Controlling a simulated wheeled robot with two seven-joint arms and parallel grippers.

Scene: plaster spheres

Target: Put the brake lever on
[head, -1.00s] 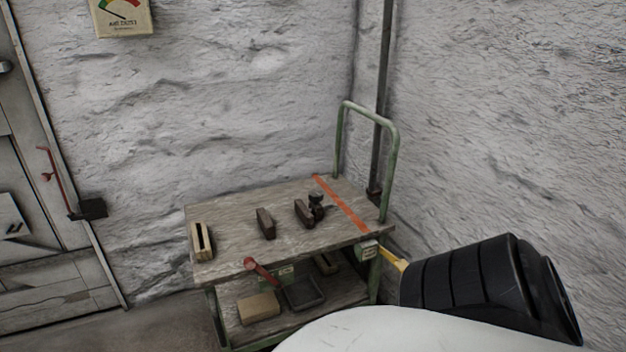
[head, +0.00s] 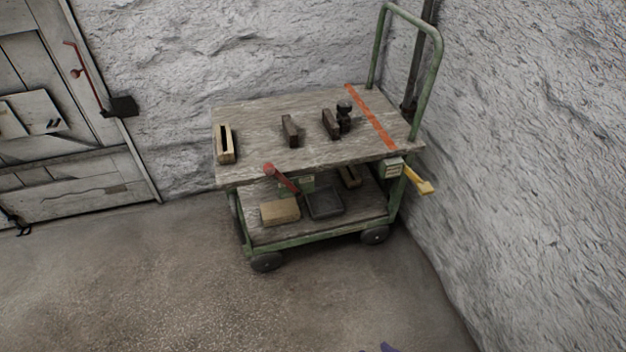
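A trolley with a worn wooden top (head: 262,150) and green frame stands by the wall. At its front edge a red lever (head: 283,178) with a round knob slants, knob end up and to the left, by a small green labelled plate (head: 300,184). At its right front corner a yellow lever (head: 420,181) slants down and outward from a pale labelled box (head: 392,168). I cannot tell from the picture which of the two is the brake lever.
Slotted wooden block (head: 225,144), two dark blocks (head: 290,130) (head: 329,124) and a dark knobbed object (head: 345,115) stand on the top. The lower shelf holds a light block (head: 280,211) and dark tray (head: 325,203). The floor (head: 190,270) in front is clear. A rough wall (head: 540,180) is close at right.

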